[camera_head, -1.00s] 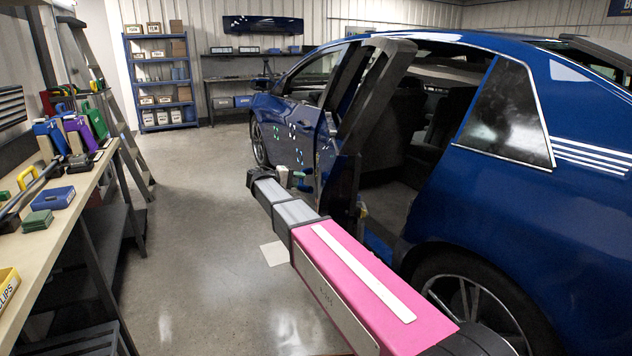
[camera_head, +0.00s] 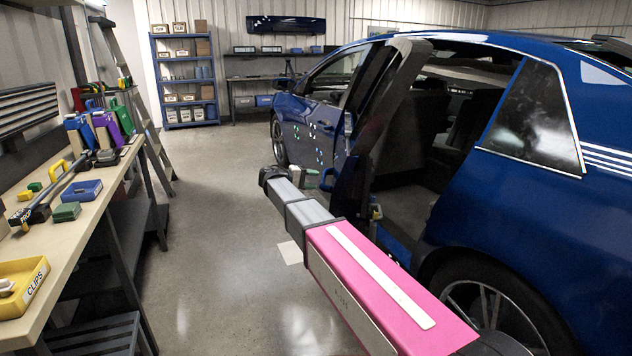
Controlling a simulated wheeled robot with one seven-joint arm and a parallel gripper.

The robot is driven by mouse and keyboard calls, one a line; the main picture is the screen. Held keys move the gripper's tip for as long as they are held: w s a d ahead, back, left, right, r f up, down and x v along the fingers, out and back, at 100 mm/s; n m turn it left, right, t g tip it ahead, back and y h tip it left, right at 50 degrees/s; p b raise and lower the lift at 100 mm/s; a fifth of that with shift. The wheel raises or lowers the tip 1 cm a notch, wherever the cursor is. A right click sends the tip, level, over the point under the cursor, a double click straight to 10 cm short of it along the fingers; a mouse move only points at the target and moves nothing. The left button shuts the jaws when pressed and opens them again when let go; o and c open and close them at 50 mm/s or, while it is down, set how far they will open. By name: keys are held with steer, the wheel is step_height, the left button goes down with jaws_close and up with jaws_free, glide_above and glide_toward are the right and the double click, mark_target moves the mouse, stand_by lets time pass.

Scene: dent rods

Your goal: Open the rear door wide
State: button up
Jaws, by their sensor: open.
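The blue car's rear door (camera_head: 385,125) stands swung out from the body. I see it nearly edge-on, with its dark inner side and grey window frame toward me. The rear doorway (camera_head: 415,185) behind it shows the dark seats and sill. My pink and grey arm reaches from the lower right toward the door. My gripper (camera_head: 327,180) shows only as a small greenish part beyond the arm's far end, close to the door's lower outer side. It is open, mostly hidden and small; I cannot tell whether it touches the door.
A workbench (camera_head: 95,215) with tools, small boxes and a yellow clips bin (camera_head: 25,286) runs along the left. A ladder (camera_head: 135,95) and blue shelf (camera_head: 184,75) stand behind. Open floor (camera_head: 215,220) lies between bench and car. The rear wheel (camera_head: 495,305) is close beside my arm.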

steer(key=v, duration=0.8)
steer(key=shift+s+a, duration=0.15)
steer(key=shift+a, duration=0.2)
